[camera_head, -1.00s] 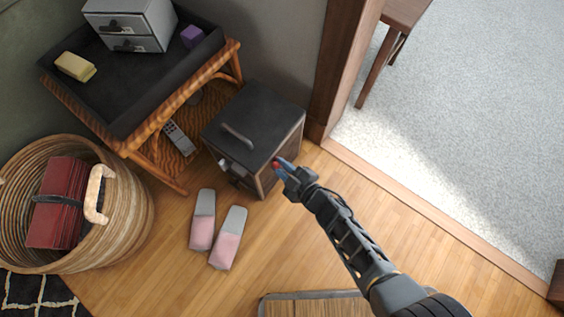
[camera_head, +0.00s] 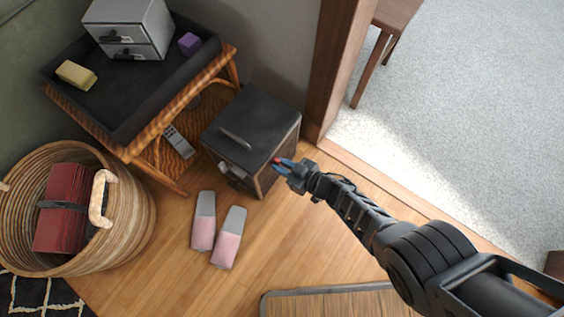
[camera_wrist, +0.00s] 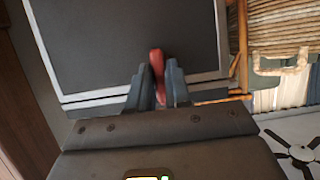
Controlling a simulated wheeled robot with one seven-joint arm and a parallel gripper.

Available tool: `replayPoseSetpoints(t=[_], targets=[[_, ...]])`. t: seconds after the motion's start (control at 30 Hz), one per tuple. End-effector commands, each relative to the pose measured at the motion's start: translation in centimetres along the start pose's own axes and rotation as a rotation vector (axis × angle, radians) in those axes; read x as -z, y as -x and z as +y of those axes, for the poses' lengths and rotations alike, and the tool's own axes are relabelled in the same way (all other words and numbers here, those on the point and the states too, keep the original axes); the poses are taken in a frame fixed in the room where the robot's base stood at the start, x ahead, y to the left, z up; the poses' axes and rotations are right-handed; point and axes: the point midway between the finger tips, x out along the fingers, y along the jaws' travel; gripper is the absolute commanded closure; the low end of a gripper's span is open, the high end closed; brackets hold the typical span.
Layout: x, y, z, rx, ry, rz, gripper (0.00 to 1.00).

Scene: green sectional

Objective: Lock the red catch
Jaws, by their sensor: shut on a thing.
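The red catch (camera_head: 277,160) is on the right-hand side of a dark box (camera_head: 228,132) with a black lid, on the floor beside the wooden side table. My gripper (camera_head: 283,166) is at that side of the box, its blue-grey fingers around the catch. In the wrist view the red catch (camera_wrist: 157,68) stands up between the two fingers (camera_wrist: 157,85), which are shut on it. The box's dark panel with a pale frame (camera_wrist: 125,45) fills the view behind.
The side table (camera_head: 125,135) holds a grey drawer unit (camera_head: 130,28), a yellow block (camera_head: 76,74) and a purple block (camera_head: 189,43). A wicker basket (camera_head: 130,225) and two pink-and-grey slippers (camera_head: 229,238) are on the floor. A wooden door frame (camera_head: 335,70) stands right of the box.

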Motion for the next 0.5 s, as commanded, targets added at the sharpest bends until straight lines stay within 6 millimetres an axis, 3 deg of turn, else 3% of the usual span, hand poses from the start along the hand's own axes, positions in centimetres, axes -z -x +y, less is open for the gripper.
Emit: replayPoseSetpoints(t=[0.4,0.43,0.5], targets=[[0.26,-0.22,0.19,0.001,-0.002,0.003,1.0],[0.26,-0.23,0.19,0.001,-0.002,0.003,0.8],[0.26,-0.22,0.19,0.001,-0.002,0.003,0.73]])
